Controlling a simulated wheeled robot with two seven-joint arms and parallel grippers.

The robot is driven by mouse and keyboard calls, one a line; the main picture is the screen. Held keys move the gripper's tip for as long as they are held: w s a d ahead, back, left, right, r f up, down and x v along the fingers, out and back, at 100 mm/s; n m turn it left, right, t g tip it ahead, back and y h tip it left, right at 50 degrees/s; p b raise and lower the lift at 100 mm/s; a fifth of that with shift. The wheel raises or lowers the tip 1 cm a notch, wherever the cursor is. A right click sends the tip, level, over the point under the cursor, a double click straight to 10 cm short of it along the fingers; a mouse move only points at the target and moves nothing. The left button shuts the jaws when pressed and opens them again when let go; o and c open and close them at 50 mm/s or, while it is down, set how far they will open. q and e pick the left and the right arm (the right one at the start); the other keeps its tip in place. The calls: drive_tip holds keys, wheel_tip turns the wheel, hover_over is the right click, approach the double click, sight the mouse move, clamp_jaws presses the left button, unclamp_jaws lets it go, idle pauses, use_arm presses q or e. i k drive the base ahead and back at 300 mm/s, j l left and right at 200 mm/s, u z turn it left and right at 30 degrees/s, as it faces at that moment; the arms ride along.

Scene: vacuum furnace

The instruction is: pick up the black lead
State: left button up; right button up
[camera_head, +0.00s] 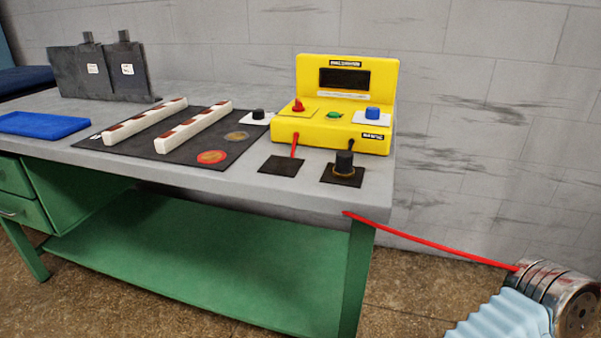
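A black, upright cylindrical plug with a brownish ring at its base (344,163) stands on a dark square pad (343,180) near the table's right front corner. It appears to be the end of the black lead. A short dark cable (352,142) shows behind it at the front of the yellow control box (330,133); its join to the plug is hidden. Neither of my grippers is in view.
A second dark pad (281,167) lies empty left of the plug. A red cable (430,241) stretches from the table edge to a ringed metal cylinder (548,290) at lower right. A black mat (160,152) with two striped bars lies left.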

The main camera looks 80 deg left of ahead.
sight(344, 169)
drive_tip(key=k+u, duration=0.1)
drive_tip(key=u, duration=1.2)
drive_tip(key=l+u, duration=0.1)
drive_tip(key=u, duration=0.4)
drive_tip(key=l+u, duration=0.1)
drive_tip(key=u, duration=0.4)
drive_tip(key=l+u, duration=0.15)
drive_tip(key=u, duration=0.3)
drive_tip(key=i, duration=0.05)
